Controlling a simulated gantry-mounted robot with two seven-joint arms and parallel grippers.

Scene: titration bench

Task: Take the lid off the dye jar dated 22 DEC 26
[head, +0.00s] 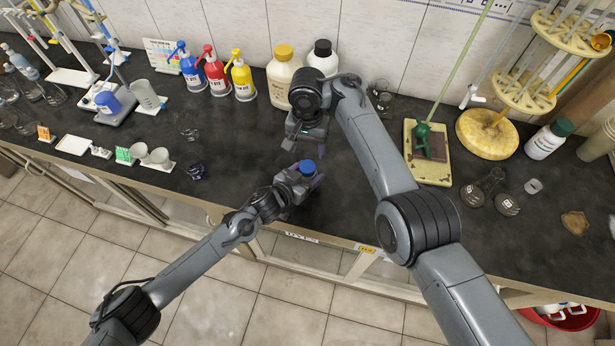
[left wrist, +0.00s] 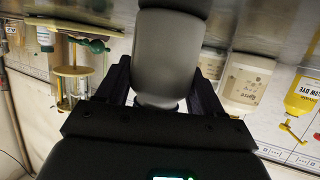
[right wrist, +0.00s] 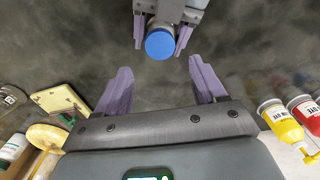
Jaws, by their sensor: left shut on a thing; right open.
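A jar with a round blue lid (head: 307,167) is held in my left gripper (head: 309,181) above the front part of the dark bench. In the left wrist view its smooth grey body (left wrist: 158,60) sits between the two fingers. In the right wrist view the blue lid (right wrist: 160,44) faces the camera, between the left fingers. No date is readable on the jar. My right gripper (right wrist: 152,88) is open and empty, apart from the lid; in the head view it is just behind the jar.
Blue, red (head: 215,72) and yellow (head: 241,77) dispenser bottles and a cream bottle (head: 284,72) stand along the wall. A tray with a green object (head: 428,150) is at right. Bench between is clear.

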